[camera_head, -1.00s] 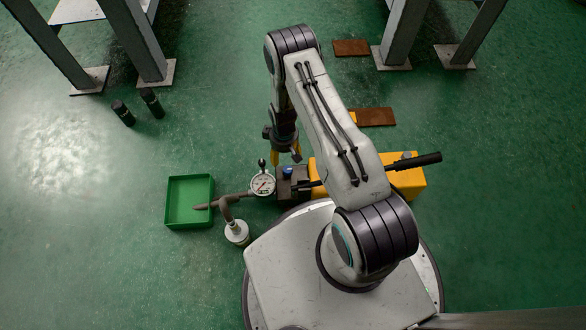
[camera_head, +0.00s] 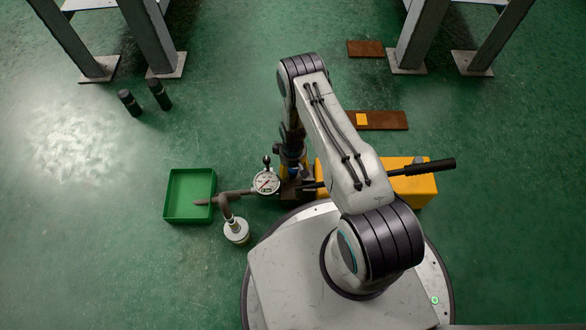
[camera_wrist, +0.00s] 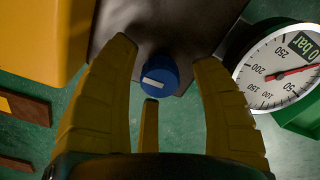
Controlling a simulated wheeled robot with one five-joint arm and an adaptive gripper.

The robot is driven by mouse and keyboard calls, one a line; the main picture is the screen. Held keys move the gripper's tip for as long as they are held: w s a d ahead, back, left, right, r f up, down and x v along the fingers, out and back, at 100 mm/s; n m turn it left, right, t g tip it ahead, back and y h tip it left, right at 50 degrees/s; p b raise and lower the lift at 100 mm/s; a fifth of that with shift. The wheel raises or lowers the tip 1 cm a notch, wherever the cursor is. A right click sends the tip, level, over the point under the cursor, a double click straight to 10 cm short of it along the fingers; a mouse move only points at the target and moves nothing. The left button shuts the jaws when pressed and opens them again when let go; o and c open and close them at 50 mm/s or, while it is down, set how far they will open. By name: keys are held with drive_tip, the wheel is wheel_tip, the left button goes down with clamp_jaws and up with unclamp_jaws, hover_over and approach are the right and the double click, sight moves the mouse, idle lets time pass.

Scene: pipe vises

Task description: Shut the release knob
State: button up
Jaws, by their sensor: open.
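The release knob is a round blue cap with a white bar mark (camera_wrist: 160,74) on a dark metal block (camera_wrist: 185,25) in the wrist view. My gripper (camera_wrist: 165,62) is open, with yellow fingers left and right of the knob and a third finger just below it. Green floor shows between the side fingers and the knob, so they look clear of it. In the head view my gripper (camera_head: 293,168) is over the block beside the gauge, and it and the arm hide the knob.
A pressure gauge (camera_head: 267,182) with a pipe stands close left of my gripper; its window reads 0 bar in the wrist view (camera_wrist: 280,68). The yellow pump body (camera_head: 415,188) with a black-gripped lever (camera_head: 435,165) is at right. A green tray (camera_head: 188,197) lies left.

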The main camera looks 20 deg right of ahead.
drive_tip(key=shift+o, duration=0.2)
clamp_jaws()
idle(0.5)
drive_tip(key=shift+m, duration=0.3)
drive_tip(key=m+b, duration=0.1)
drive_tip(key=m, duration=0.2)
drive_tip(key=shift+m, duration=0.4)
drive_tip(key=m+b, duration=0.1)
drive_tip(key=m, duration=0.3)
drive_tip(key=shift+m, duration=0.3)
drive_tip(key=m, duration=0.4)
drive_tip(key=shift+m+b, duration=0.5)
drive_tip(key=shift+m, duration=1.9)
